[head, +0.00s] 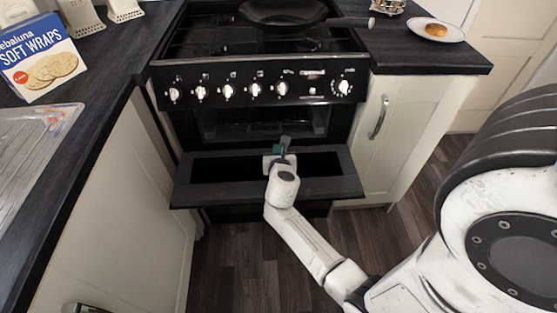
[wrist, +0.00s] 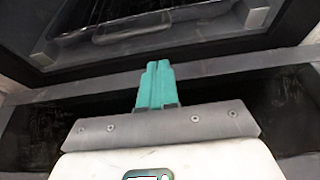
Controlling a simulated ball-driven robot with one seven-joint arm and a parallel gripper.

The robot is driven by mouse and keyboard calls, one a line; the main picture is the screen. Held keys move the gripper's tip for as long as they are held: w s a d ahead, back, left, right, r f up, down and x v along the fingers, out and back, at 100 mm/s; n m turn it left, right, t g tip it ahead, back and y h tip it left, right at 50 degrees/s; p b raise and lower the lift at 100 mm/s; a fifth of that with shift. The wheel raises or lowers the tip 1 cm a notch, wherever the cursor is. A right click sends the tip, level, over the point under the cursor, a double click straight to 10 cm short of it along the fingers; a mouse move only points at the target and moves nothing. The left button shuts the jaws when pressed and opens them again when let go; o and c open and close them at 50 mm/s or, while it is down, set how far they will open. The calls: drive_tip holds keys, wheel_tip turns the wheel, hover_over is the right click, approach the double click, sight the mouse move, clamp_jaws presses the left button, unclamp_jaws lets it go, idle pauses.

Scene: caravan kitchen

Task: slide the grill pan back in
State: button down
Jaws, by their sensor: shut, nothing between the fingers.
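The cooker's grill compartment (head: 265,122) is open below the row of knobs. A dark, metallic, tray-like shape, probably the grill pan (wrist: 150,25), shows inside it in the wrist view; how far out it sits I cannot tell. Below the compartment, a black framed panel (head: 340,187), which looks like the dropped door, juts out toward me. My gripper (head: 285,143) is over this panel, pointing at the compartment. In the wrist view its teal fingers (wrist: 158,82) are together and empty, just short of the compartment. Whether they touch anything is unclear.
A black frying pan (head: 283,13) stands on the hob above. A white cupboard with a metal handle (head: 378,117) is to the right. The left worktop (head: 105,60) and its white cupboard front flank the open floor (head: 235,265). A plate (head: 435,30) sits on the right worktop.

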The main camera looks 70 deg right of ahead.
approach(275, 125)
drive_tip(key=shift+d+f, duration=0.25)
drive_tip(key=shift+f, duration=0.8)
drive_tip(key=shift+d, duration=0.15)
drive_tip(key=d, duration=0.1)
drive_tip(key=w+d, duration=0.1)
drive_tip(key=d, duration=0.2)
drive_tip(key=shift+w, duration=0.35)
drive_tip(key=shift+w+r, duration=0.15)
